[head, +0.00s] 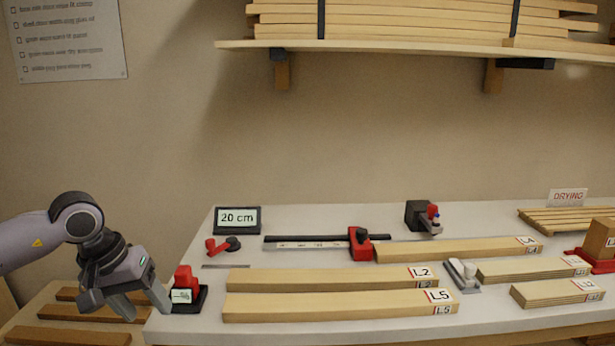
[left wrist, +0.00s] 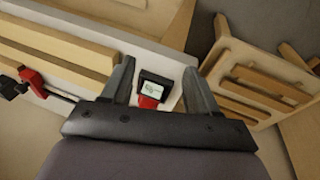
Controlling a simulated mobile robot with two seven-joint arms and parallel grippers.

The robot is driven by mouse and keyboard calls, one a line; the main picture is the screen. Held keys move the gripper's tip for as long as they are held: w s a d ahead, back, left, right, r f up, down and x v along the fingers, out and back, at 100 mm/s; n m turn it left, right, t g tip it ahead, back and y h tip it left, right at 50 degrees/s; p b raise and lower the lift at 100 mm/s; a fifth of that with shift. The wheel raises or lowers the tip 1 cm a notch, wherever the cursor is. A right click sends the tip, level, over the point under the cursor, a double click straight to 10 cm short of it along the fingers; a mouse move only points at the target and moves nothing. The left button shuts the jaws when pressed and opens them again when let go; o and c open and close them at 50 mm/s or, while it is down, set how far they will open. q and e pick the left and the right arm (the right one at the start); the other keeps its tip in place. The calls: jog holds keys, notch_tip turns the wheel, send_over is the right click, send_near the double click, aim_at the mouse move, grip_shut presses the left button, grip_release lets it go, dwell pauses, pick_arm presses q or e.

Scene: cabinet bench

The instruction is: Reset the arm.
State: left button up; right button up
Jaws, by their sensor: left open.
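My left gripper (head: 143,304) is at the left end of the bench, beside a red and black device with a small label screen (head: 184,292). In the left wrist view the two fingers (left wrist: 158,82) are spread apart, and the device (left wrist: 153,90) shows between and beyond them. Nothing is held between the fingers. Whether a finger touches the device I cannot tell. My left arm comes in from the left edge, bent down at the wrist. My right gripper is in neither view.
The white bench (head: 330,218) carries boards marked L2 (head: 330,280) and L5 (head: 330,305), a clamp with a ruler (head: 358,243), a "20 cm" display (head: 237,219) and a red-handled tool (head: 222,245). A slatted wooden rack (head: 80,312) stands low at left. A loaded shelf (head: 400,46) hangs above.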

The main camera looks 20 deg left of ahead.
pick_arm(q)
jog(key=d+f+n+t+h, duration=0.3)
jog(key=d+n+t+h, duration=0.2)
jog(key=d+n+h, duration=1.6)
notch_tip(320, 180, down, 9)
jog(key=d+n+t+y, duration=0.2)
jog(key=n+t+y, duration=0.9)
jog(key=n, duration=1.7)
jog(key=s+a+f+n+g+y, duration=0.2)
jog(key=s+f+n+g+y, duration=0.2)
jog(key=s+f+n, duration=0.2)
jog(key=s+a+f+n+g+y, duration=0.1)
jog(key=s+f+n+g+y, duration=0.3)
jog(key=f+n, duration=0.5)
jog(key=shift+s+a+f+n+y, duration=0.4)
jog(key=shift+s+n+y, duration=0.3)
jog(key=shift+s, duration=0.55)
